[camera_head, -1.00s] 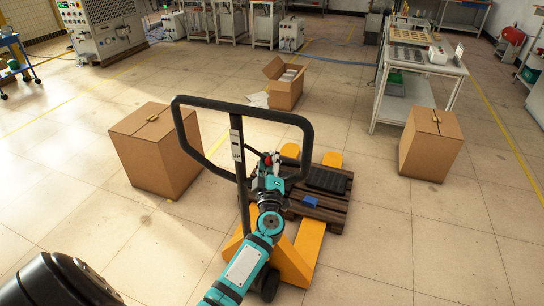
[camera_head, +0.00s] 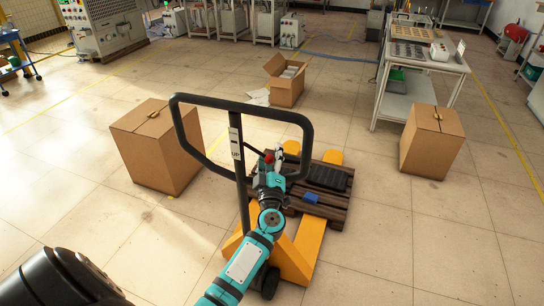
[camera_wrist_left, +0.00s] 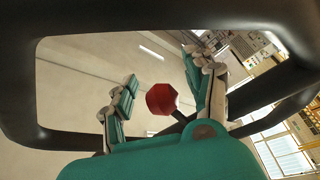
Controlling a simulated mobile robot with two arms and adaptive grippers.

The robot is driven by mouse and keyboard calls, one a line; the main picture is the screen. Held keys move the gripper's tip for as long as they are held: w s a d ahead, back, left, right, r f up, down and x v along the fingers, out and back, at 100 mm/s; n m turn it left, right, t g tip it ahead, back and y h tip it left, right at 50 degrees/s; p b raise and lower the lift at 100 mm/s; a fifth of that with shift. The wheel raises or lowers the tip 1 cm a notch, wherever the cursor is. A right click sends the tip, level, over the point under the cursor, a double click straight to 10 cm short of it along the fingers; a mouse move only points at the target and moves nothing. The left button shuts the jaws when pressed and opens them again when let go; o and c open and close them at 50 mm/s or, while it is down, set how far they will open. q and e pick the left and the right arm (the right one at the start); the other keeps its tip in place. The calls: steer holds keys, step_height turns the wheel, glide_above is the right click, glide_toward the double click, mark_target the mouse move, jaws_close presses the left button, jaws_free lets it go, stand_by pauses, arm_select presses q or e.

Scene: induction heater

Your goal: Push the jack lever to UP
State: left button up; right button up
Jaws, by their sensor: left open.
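The yellow pallet jack (camera_head: 292,258) stands in the middle of the head view, with its black loop handle (camera_head: 240,108) upright. The jack lever ends in a red knob (camera_head: 268,156) on a dark stem inside the lower right part of the loop. My left gripper (camera_head: 272,157) is at the knob and open. In the left wrist view, the red knob (camera_wrist_left: 162,99) sits between the spread fingers of the left gripper (camera_wrist_left: 165,92), with visible gaps on both sides. My right gripper is not in view.
A wooden pallet (camera_head: 330,208) with a black tray (camera_head: 328,177) and a small blue item (camera_head: 311,197) rests over the forks. Cardboard boxes stand left (camera_head: 158,150), behind (camera_head: 287,82) and right (camera_head: 431,140). A worktable (camera_head: 392,85) is at the back right. Floor between them is clear.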

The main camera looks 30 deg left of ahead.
arm_select(q)
steer(key=v, duration=1.2)
steer(key=shift+w+f, duration=0.1)
steer(key=s+d+f+m+g+h, duration=0.1)
steer(key=d+f+m+h, duration=0.35)
steer(key=f, duration=0.55)
steer(key=d+f+m+h, duration=0.4)
steer(key=f+m, duration=0.1)
steer(key=f, duration=0.6)
steer(key=s+d+f+m+g+h, duration=0.2)
steer(key=s+f, duration=0.3)
steer(key=f, duration=0.3)
steer(key=s+d+f+m+g+h, duration=0.1)
steer(key=s+d+f+m+g, duration=0.15)
steer(key=s+f, duration=0.4)
steer(key=s+a+f+m+g, duration=0.1)
steer(key=s+f+m+g, duration=0.1)
steer(key=s+f, duration=0.4)
steer(key=s+a+f+m+g+b, duration=0.1)
steer(key=s+f+g, duration=0.4)
steer(key=s, duration=0.9)
steer(key=s+a+f+m+g, duration=0.3)
steer(key=s+f, duration=0.5)
steer(key=s, duration=0.2)
steer(key=shift+s+f, duration=0.25)
steer(key=shift+f, duration=0.1)
steer(key=shift+g+y, duration=0.25)
